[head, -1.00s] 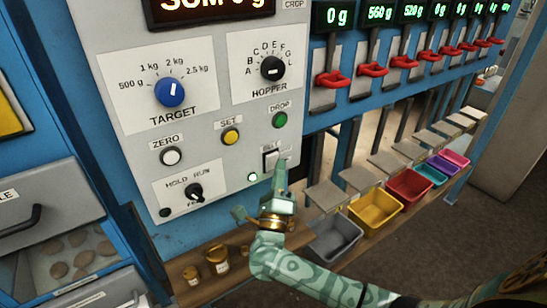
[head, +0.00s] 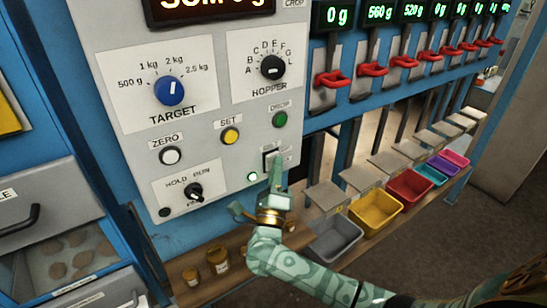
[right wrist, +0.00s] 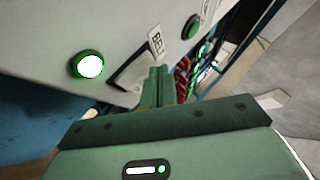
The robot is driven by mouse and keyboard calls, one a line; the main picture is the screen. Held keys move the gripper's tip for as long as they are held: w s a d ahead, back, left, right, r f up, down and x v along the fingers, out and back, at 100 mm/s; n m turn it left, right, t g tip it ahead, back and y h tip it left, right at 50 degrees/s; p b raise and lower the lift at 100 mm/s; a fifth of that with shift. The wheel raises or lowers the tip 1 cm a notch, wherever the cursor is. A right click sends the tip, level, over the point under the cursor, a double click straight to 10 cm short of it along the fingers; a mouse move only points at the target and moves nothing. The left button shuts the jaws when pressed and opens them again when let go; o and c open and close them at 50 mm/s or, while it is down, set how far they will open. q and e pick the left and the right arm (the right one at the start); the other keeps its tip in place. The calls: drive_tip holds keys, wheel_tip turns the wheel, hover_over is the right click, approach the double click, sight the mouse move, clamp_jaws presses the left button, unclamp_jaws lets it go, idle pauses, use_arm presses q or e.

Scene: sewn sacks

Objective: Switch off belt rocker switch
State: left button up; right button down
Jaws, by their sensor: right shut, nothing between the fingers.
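The belt rocker switch (head: 270,155) is a small dark-framed rocker low on the right of the grey control panel. Its lower part is hidden behind my fingers. In the right wrist view the switch (right wrist: 133,70) lies just left of my fingertips, under a small label. My right gripper (head: 276,165) is shut and empty, its fingers pointing up at the switch. Its closed fingers (right wrist: 157,75) also show in the right wrist view. I cannot tell whether they touch the rocker. A green lamp (head: 252,177) left of the switch is lit. My left gripper is not in view.
The panel also carries a green drop button (head: 280,119), a yellow set button (head: 231,136) and a hold/run knob (head: 195,192). Red levers (head: 332,79) hang to the right. Colored bins (head: 376,212) and small jars (head: 216,258) stand on the wooden shelf below.

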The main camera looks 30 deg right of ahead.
drive_tip(key=shift+w, duration=0.2)
drive_tip(key=shift+s, duration=0.2)
drive_tip(key=shift+s+p, duration=0.35)
drive_tip(key=shift+s, duration=0.3)
drive_tip(key=s, duration=0.1)
drive_tip(key=s+p, duration=0.1)
drive_tip(key=s, duration=0.3)
drive_tip(key=shift+d+f+p, duration=0.25)
drive_tip(key=shift+f+p, duration=0.1)
drive_tip(key=shift+p, duration=0.05)
idle(0.4)
